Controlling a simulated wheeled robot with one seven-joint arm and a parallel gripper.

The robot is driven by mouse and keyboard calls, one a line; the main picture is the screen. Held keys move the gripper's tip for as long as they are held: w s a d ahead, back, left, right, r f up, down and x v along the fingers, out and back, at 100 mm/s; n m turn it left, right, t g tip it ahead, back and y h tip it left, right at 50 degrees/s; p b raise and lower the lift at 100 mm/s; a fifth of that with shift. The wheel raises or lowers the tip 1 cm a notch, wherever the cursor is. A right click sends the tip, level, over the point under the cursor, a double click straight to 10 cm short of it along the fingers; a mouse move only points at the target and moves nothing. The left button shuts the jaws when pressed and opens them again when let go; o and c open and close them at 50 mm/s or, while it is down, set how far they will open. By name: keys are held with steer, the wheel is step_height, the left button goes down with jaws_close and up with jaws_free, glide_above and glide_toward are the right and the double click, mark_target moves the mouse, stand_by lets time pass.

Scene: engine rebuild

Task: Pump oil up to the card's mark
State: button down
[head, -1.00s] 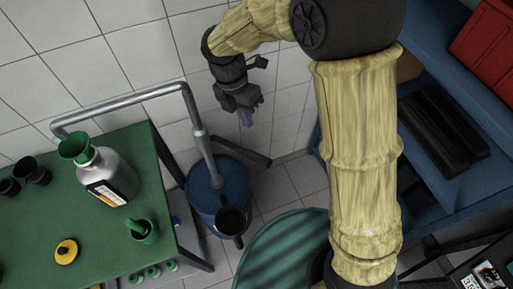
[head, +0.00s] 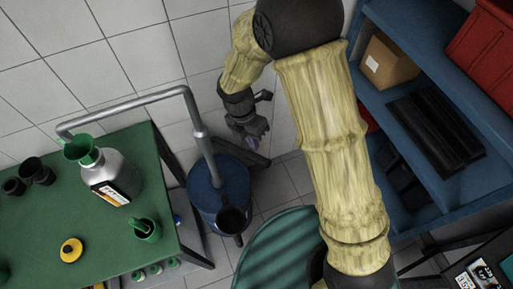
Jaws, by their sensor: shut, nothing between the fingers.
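A blue oil drum (head: 204,198) stands on the floor beside the green bench. A grey pump pipe (head: 199,128) rises from it and bends left over the bench. A dark lever (head: 257,158) sticks out right from the pipe. The pipe's end is at a green funnel (head: 78,148) in the neck of a grey bottle (head: 120,168) with a black, white and orange label. The oil level cannot be seen. My gripper (head: 252,144) is shut and empty, close to the lever in the picture; I cannot tell whether they touch. No mark is readable.
The green bench (head: 100,235) holds dark cups (head: 36,174), a yellow disc (head: 71,250) and a green pot (head: 146,230). A black funnel-like part (head: 231,220) sits at the drum's front. Blue shelves (head: 395,75) stand right; a ribbed green drum (head: 270,250) is in front.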

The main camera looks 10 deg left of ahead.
mark_target(259, 157)
steer(key=shift+p+x, duration=0.9)
steer(key=shift+x, duration=1.65)
